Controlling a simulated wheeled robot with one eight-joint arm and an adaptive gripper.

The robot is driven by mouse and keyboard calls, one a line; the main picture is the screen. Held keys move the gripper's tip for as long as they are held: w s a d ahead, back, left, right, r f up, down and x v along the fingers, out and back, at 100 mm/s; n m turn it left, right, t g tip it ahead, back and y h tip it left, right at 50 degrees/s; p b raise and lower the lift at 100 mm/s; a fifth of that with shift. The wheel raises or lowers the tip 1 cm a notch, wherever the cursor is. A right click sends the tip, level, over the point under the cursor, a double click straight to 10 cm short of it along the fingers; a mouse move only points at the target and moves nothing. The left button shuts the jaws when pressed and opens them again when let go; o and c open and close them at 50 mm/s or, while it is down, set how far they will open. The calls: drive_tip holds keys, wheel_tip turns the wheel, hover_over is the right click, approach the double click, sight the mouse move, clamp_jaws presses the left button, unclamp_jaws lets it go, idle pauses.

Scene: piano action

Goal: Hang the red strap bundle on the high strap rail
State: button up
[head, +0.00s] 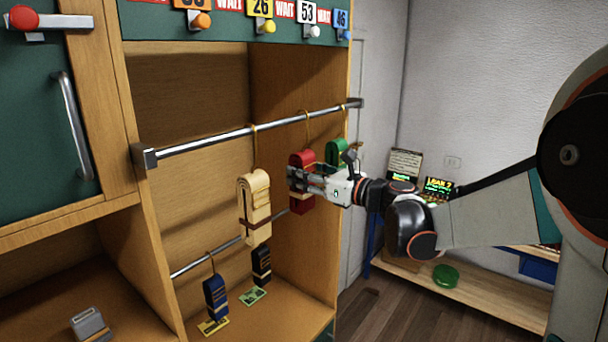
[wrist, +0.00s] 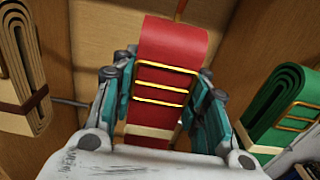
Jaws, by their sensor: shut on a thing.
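The red strap bundle (head: 301,158) is upright just below the high strap rail (head: 240,136). Its thin yellow hook (head: 307,117) rises to the rail and appears to loop over it; the exact contact is too small to tell. My gripper (head: 300,180) reaches in from the right and is shut on the red bundle. In the wrist view my gripper (wrist: 162,90) has a finger on each side of the red bundle (wrist: 172,45), with yellow bands across its face and a pale band lower down.
A cream bundle (head: 254,205) hangs left of the red one, and a green bundle (head: 337,152) hangs close on its right. The cabinet's right wall (head: 325,265) stands near my arm.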

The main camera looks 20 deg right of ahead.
drive_tip(key=o, duration=1.3)
